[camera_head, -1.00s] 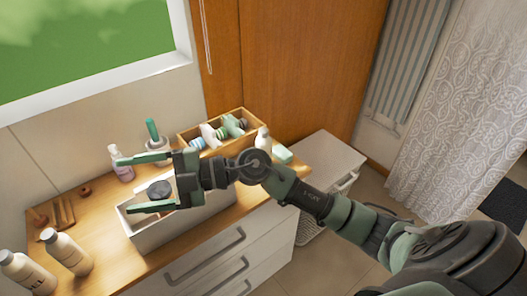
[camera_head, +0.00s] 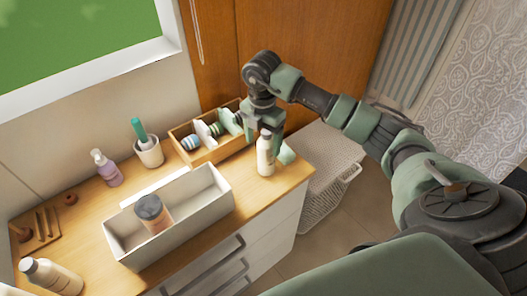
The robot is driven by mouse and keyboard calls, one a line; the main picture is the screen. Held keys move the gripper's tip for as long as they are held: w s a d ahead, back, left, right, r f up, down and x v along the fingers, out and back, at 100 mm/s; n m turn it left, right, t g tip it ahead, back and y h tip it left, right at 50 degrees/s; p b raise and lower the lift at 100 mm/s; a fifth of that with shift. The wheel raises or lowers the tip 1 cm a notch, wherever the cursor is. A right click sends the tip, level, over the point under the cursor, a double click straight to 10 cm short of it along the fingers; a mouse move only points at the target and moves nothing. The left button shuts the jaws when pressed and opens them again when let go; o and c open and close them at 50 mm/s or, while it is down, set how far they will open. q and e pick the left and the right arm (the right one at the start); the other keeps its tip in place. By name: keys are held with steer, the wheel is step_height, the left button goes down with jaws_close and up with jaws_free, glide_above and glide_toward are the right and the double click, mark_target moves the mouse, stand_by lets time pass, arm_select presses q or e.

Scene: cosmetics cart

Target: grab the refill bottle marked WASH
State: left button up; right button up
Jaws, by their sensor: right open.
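A white refill bottle (camera_head: 265,155) stands upright near the right end of the cart top; I cannot read a word on it. My right gripper (camera_head: 265,130) points down just behind and above this bottle, its fingers open around or beside its neck; I cannot tell which. My left gripper is not in view.
Behind are a wooden organiser (camera_head: 185,148), a cup with a green-handled tool (camera_head: 148,150) and a purple pump bottle (camera_head: 107,170). A pale green block (camera_head: 287,153) lies close beside the right bottle.

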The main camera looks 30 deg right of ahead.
steer(key=f, duration=0.1)
steer(key=f+p, duration=0.1)
steer(key=f, duration=0.1)
steer(key=shift+w+d, duration=0.2)
steer(key=shift+d, duration=0.15)
steer(key=shift+f, duration=0.65)
jaws_close()
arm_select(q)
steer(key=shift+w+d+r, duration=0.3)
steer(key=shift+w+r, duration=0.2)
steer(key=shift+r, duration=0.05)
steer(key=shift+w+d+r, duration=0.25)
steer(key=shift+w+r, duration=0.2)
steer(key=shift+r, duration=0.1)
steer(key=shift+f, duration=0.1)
arm_select(e)
steer(key=shift+w+r, duration=0.1)
steer(key=shift+r, duration=0.05)
